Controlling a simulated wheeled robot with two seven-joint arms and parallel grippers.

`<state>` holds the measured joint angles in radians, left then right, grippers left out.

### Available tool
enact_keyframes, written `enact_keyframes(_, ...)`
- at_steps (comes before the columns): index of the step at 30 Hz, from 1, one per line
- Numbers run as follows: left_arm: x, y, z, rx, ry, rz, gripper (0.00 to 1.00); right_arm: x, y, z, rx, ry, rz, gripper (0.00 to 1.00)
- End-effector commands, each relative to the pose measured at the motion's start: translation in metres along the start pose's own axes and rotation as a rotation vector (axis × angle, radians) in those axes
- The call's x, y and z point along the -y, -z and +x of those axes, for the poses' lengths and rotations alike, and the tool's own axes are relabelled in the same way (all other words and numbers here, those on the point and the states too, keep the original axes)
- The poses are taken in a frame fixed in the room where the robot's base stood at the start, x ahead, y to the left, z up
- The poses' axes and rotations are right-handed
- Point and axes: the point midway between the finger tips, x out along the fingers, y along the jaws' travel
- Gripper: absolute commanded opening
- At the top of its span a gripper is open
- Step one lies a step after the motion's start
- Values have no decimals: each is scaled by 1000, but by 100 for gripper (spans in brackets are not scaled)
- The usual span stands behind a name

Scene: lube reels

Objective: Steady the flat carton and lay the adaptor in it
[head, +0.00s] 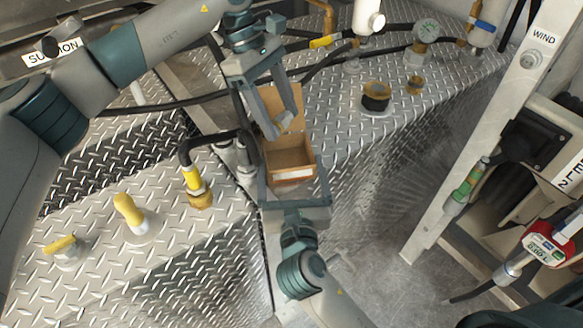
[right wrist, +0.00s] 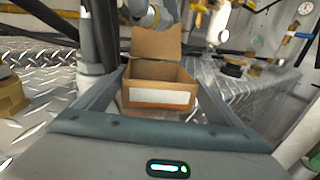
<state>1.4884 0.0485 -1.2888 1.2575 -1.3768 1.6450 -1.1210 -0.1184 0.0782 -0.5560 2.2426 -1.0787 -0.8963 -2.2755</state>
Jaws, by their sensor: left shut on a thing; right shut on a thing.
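The flat carton (head: 292,174) is an open brown box with a white label on its front and a raised lid flap. It sits on the diamond-plate deck. My right gripper (head: 289,160) is shut on the carton, with one finger along each side wall. The carton (right wrist: 160,97) also shows between these fingers in the right wrist view. My left gripper (head: 284,125) points down above the carton's rear, in front of the raised flap. The visible carton interior looks empty.
Yellow-handled fittings (head: 130,212) and a black hose (head: 205,142) stand left of the carton.

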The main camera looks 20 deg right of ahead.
Motion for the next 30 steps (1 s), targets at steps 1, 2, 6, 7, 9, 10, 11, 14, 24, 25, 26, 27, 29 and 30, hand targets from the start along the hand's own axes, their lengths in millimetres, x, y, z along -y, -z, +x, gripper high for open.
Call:
enact_keyframes(1, 0, 1, 4, 1, 0, 0, 32, 0, 0, 0, -1, 0, 0, 66)
enact_keyframes(2, 0, 2, 6, 1, 0, 0, 32, 0, 0, 0, -1, 0, 0, 66)
enact_keyframes(6, 0, 7, 18, 2, 2, -1, 32, 0, 0, 0, -1, 0, 0, 66)
enact_keyframes(7, 0, 8, 21, 2, 2, 0, 32, 0, 0, 0, -1, 0, 0, 66)
enact_keyframes(9, 1, 11, 27, 1, 2, 0, 32, 0, 0, 0, -1, 0, 0, 66)
enact_keyframes(10, 1, 12, 30, 1, 2, 0, 32, 0, 0, 0, -1, 0, 0, 66)
enact_keyframes(11, 1, 14, 32, 1, 1, 0, 32, 0, 0, 0, -1, 0, 0, 66)
enact_keyframes(14, 0, 16, 40, 2, 0, 0, 32, 0, 0, 0, -1, 0, 0, 66)
enact_keyframes(24, 0, 20, 49, 1, 0, 0, 32, 0, 0, 0, -1, 0, 0, 66)
enact_keyframes(25, 0, 20, 49, 1, 0, 0, 32, 0, 0, 0, -1, 0, 0, 66)
enact_keyframes(26, 0, 20, 49, 1, 0, 0, 32, 0, 0, 0, -1, 0, 0, 66)
enact_keyframes(27, 0, 20, 49, 1, 0, 0, 32, 0, 0, 0, -1, 0, 0, 66)
enact_keyframes(29, 0, 20, 49, 1, 0, 0, 32, 0, 0, 0, -1, 0, 0, 66)
enact_keyframes(30, 0, 20, 49, 1, 0, 0, 65, 0, 0, 0, -1, 0, 0, 66)
